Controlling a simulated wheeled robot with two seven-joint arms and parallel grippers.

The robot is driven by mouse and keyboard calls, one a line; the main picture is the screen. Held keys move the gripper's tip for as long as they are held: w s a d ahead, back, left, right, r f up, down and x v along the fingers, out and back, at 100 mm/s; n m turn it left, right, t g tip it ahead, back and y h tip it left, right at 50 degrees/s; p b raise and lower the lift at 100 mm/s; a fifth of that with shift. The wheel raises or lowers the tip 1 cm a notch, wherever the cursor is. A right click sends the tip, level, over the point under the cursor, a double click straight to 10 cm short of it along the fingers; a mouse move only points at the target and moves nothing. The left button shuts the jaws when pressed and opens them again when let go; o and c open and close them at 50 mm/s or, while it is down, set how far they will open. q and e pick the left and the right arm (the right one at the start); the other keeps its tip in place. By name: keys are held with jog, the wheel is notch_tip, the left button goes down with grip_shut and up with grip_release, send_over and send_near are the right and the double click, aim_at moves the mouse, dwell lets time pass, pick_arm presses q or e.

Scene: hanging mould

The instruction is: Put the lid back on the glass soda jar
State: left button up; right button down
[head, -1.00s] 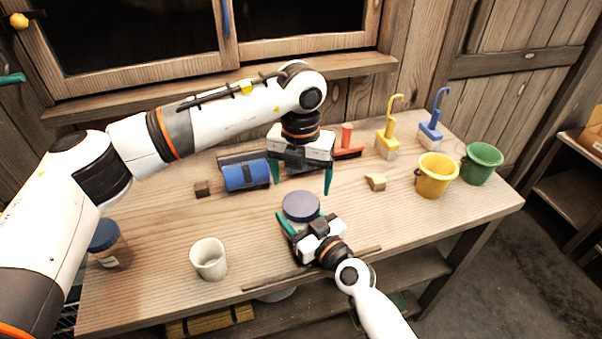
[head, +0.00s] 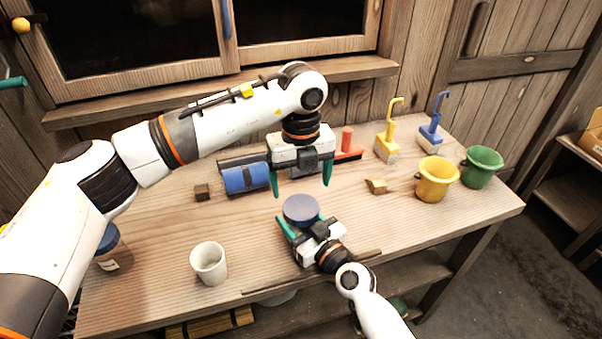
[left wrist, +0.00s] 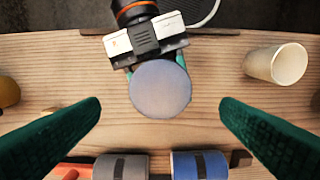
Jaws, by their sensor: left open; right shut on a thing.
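The round blue-grey lid (head: 300,207) lies flat, top up, between the fingers of my right gripper (head: 302,223), near the table's front middle. It shows as a full disc in the left wrist view (left wrist: 160,88). A pale strip of the glass jar (head: 299,224) seems to show under it; the rest is hidden by the lid and fingers. My right gripper is shut on the jar. My left gripper (head: 301,190) is open and empty, pointing down above the lid, its green fingers apart from it. Whether the lid is fully seated cannot be told.
A white cup (head: 209,262) stands front left, beside another blue-lidded jar (head: 108,250) partly behind my left arm. Blue roll (head: 245,179), small blocks (head: 377,186), brushes (head: 387,140) and yellow (head: 436,180) and green (head: 482,167) buckets stand farther back and right. Front right is clear.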

aim_at(301, 206)
pick_arm(q)
notch_tip(301, 206, down, 7)
jog(key=shift+r, duration=0.1)
dwell(0.4)
jog(key=c, duration=1)
jog(key=m, duration=1.3)
jog(key=o, duration=1)
jog(key=shift+o, duration=0.4)
jog(key=shift+s, duration=0.1)
